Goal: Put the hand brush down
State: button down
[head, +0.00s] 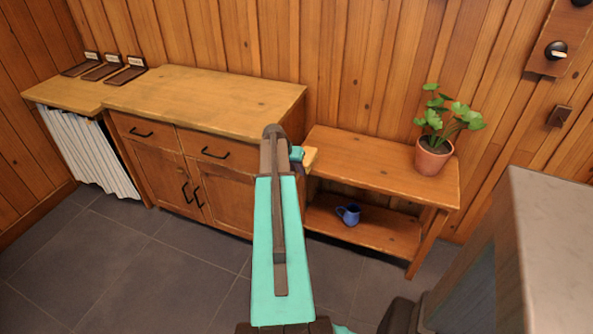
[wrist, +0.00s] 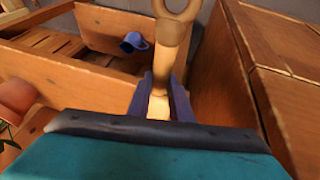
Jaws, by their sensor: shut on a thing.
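The hand brush (wrist: 170,50) is in my gripper (wrist: 160,97), seen in the wrist view. Its pale part sits between the two purple fingers, and a brown handle with a ring end points away from me. In the head view only a small pale piece of the brush (head: 311,157) shows beside my gripper (head: 298,156), mostly hidden behind my arm. The gripper is shut on the brush, held in the air near the right end of the cabinet (head: 217,100) and the left end of the low bench (head: 375,165). I cannot see bristles.
A potted plant (head: 433,158) stands on the bench's right end; the rest of its top looks clear. A blue mug (head: 348,214) is on the lower shelf. The cabinet top is bare, with several dark labelled plates (head: 125,75) at the far left. A pale-topped block (head: 550,230) stands at right.

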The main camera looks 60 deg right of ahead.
jog(key=c, duration=1.6)
grip_release()
jog(key=shift+r, duration=0.15)
jog(key=shift+b+v, duration=0.35)
jog(key=shift+v, duration=5.55)
jog(key=shift+w, duration=0.1)
